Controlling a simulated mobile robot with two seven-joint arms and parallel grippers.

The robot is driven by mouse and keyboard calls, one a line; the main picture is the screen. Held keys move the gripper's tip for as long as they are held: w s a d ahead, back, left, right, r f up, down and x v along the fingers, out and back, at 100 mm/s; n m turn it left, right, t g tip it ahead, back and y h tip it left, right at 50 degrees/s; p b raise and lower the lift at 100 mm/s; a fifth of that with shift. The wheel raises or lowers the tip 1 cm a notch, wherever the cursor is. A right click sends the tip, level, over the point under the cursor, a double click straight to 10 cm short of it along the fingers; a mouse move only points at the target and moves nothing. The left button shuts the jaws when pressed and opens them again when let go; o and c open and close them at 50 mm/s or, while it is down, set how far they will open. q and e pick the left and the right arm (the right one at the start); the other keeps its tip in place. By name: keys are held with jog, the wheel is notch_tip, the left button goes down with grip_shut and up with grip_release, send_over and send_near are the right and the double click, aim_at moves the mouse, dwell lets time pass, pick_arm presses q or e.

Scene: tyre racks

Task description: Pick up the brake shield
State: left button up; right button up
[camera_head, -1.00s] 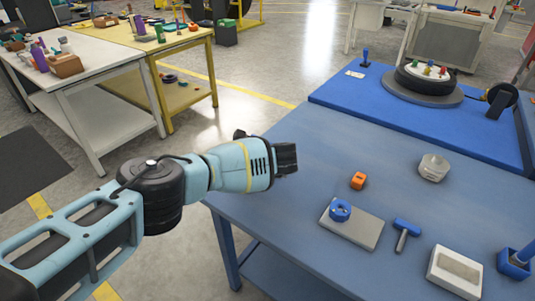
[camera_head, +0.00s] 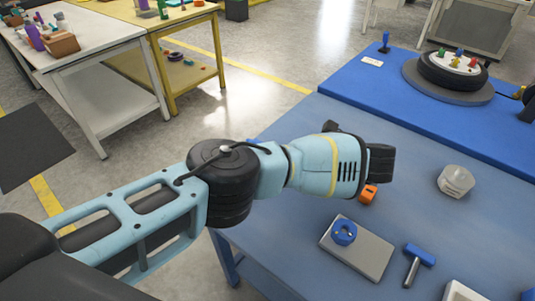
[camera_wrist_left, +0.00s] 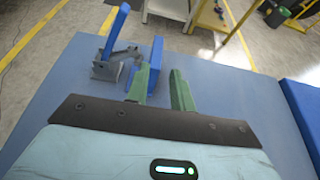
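I cannot tell for sure which object is the brake shield. A small round grey-white piece (camera_head: 456,181) sits on the blue-grey table at the right. In the left wrist view, an upright blue plate (camera_wrist_left: 156,58) stands near my left gripper's left finger; I cannot tell whether they touch. My left gripper (camera_wrist_left: 163,74) has two green fingers set apart, with a gap between them. In the head view my left arm reaches over the table, and its dark end (camera_head: 380,163) is near an orange block (camera_head: 368,193); the fingers are hidden there. My right gripper is not in view.
A blue lever on a grey base (camera_wrist_left: 112,55) stands left of the plate. A wheel hub (camera_head: 453,72) stands on the blue mat behind. The table's middle is mostly clear.

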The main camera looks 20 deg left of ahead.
pick_arm(q)
jog(key=x, duration=0.6)
jog(key=shift+a+f+p, duration=0.15)
jog(key=shift+a+p, duration=0.15)
jog(key=shift+f+x, duration=0.25)
jog(key=shift+x, duration=2.4)
jog(key=shift+s+d, duration=0.1)
jog(key=shift+s, duration=0.05)
grip_shut()
